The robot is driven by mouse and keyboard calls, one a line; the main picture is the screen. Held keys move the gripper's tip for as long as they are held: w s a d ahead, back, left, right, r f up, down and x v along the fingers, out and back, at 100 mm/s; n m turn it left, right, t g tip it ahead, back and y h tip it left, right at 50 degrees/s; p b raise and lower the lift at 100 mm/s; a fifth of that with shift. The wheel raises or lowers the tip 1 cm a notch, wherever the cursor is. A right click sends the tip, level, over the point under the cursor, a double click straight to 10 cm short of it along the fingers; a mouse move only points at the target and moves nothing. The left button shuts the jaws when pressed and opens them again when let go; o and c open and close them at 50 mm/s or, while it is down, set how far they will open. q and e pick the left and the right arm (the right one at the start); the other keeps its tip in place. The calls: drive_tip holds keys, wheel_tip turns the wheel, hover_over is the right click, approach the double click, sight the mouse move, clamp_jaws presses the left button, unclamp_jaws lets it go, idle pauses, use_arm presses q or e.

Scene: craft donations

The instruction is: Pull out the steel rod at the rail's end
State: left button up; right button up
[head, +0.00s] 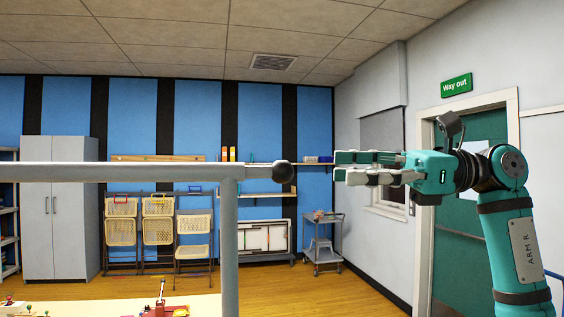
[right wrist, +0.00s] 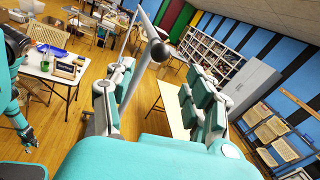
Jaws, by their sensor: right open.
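The steel rod (head: 258,172) sticks out of the right end of the grey rail (head: 120,172). Only a short length shows, ending in a dark ball knob (head: 283,172). My right gripper (head: 340,167) is open and empty, to the right of the knob at about its height, with its fingers pointing left. A gap separates fingertips and knob. In the right wrist view the knob (right wrist: 159,50) appears between the two fingers, beyond their tips. A teal arm with what looks like my left gripper (right wrist: 28,136) shows at that view's left edge; its jaws are too small to read.
A grey post (head: 229,245) holds up the rail's end. A pale table (head: 200,303) with small red items stands low behind it. Folding chairs (head: 158,230), a grey cabinet (head: 60,210) and a trolley (head: 322,240) stand farther back. The air between knob and gripper is clear.

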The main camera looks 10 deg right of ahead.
sight(281, 171)
drive_tip(key=p+x, duration=0.2)
drive_tip(key=x, duration=0.7)
drive_tip(key=shift+a+p, duration=0.25)
drive_tip(key=shift+p, duration=0.15)
drive_tip(key=shift+w+a, duration=0.1)
drive_tip(key=shift+a, duration=0.3)
use_arm(q)
drive_tip(key=r, duration=0.1)
drive_tip(key=w+r, duration=0.1)
drive_tip(key=r, duration=0.1)
drive_tip(key=shift+w+r, duration=0.15)
drive_tip(key=shift+r, duration=0.1)
use_arm(e)
clamp_jaws()
